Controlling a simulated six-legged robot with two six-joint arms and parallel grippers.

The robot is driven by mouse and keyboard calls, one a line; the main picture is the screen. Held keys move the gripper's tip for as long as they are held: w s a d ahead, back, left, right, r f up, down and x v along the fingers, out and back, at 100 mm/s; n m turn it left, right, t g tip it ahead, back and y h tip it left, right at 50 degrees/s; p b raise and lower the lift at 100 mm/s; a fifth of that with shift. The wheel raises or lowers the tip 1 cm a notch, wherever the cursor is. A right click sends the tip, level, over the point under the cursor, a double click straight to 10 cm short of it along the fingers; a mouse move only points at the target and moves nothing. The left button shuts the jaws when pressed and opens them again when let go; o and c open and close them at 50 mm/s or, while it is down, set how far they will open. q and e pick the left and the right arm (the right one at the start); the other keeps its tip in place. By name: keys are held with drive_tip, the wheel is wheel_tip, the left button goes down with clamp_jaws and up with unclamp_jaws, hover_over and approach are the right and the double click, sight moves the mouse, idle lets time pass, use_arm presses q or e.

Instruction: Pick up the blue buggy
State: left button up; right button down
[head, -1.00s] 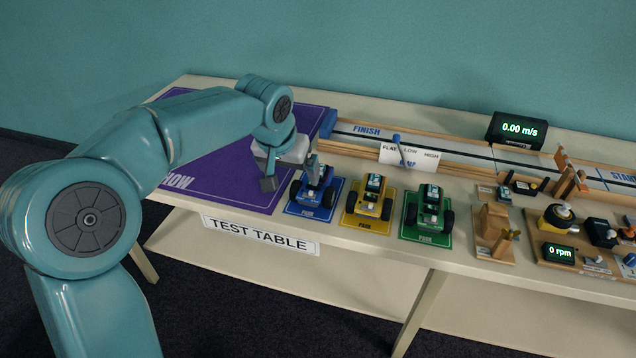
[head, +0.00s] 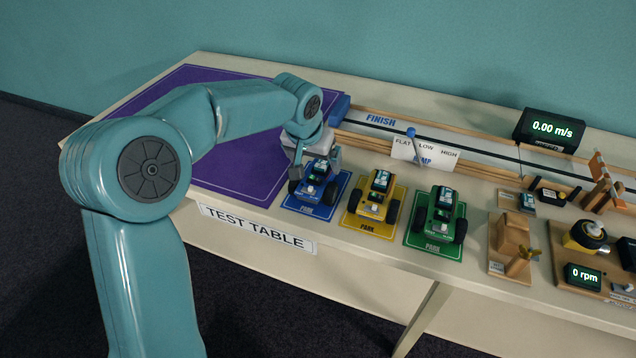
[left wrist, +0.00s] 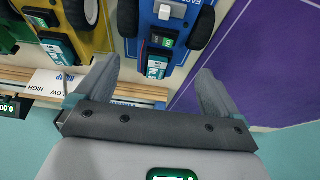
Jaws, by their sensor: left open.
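The blue buggy (head: 316,182) stands on its blue park mat (head: 326,207) near the front edge of the table. My left gripper (head: 314,168) is open at the rear of the buggy, above its far end. In the left wrist view the blue buggy (left wrist: 172,30) lies ahead of and between the two spread fingers (left wrist: 158,82), with no finger visibly closed on it. The gripper partly hides the buggy's far end in the head view. My right gripper is not in view.
A yellow buggy (head: 375,197) and a green buggy (head: 440,214) stand close by on the right. A purple mat (head: 225,165) is clear on the left. The track (head: 470,150), ramp sign (head: 425,152) and speed display (head: 549,130) are behind.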

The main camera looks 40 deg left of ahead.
sight(320, 170)
use_arm(q)
drive_tip(key=x, duration=0.3)
drive_tip(key=shift+f, duration=0.2)
drive_tip(key=x, duration=0.5)
drive_tip(key=shift+w+a+b, duration=0.1)
drive_tip(key=shift+w+b, duration=0.3)
drive_tip(key=shift+w, duration=0.05)
drive_tip(key=shift+r, duration=0.1)
drive_tip(key=shift+c, duration=0.4)
drive_tip(key=c, duration=0.8)
